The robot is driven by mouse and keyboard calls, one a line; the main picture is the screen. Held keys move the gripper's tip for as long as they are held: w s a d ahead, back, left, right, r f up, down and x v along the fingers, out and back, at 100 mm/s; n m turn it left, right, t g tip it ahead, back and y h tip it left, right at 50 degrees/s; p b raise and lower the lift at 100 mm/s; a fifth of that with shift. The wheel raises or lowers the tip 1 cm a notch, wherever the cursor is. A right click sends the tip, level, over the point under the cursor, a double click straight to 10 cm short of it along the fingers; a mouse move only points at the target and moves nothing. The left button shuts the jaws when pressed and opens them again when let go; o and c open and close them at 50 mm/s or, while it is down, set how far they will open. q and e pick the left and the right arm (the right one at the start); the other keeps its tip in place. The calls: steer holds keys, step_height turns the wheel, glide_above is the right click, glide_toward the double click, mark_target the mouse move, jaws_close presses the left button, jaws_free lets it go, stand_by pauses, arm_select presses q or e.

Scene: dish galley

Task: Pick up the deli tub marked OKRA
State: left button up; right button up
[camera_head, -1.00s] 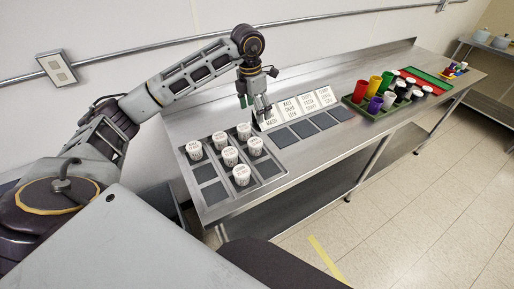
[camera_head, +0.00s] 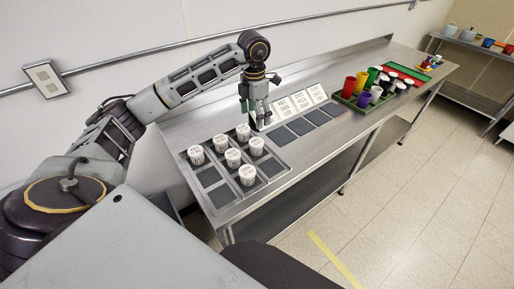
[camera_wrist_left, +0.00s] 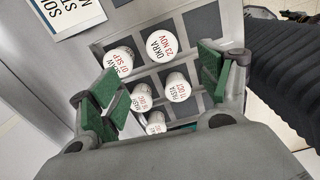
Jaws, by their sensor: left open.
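The deli tub marked OKRA (camera_wrist_left: 161,45) is white, with OKRA and 23 NOV on its lid. In the left wrist view it stands in a dark cell of the rack, beyond the fingers and between their directions. In the head view several white tubs stand in the rack (camera_head: 215,197), but the lettering is too small to tell which is OKRA. My left gripper (camera_head: 262,119) is above the bench, just behind and to the right of the tubs. Its green-padded fingers also show in the left wrist view (camera_wrist_left: 158,76), open and empty. My right gripper is not in view.
Other tubs crowd close, including a SEP-dated tub (camera_wrist_left: 118,61) and a tub dated 11 OCT (camera_wrist_left: 177,87). Label cards (camera_head: 302,102) stand behind dark pads right of the gripper. A green tray (camera_head: 350,104) of coloured cups is farther right. A wall rail runs behind.

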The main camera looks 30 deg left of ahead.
arm_select(q)
steer(key=shift+s+a, duration=0.1)
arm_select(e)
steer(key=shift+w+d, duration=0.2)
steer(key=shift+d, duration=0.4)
arm_select(q)
steer(key=shift+f, duration=0.1)
glide_above(255, 142)
step_height(255, 142, down, 7)
steer(key=shift+f+p, duration=0.1)
steer(key=shift+p, duration=0.35)
steer(key=shift+f, duration=0.55)
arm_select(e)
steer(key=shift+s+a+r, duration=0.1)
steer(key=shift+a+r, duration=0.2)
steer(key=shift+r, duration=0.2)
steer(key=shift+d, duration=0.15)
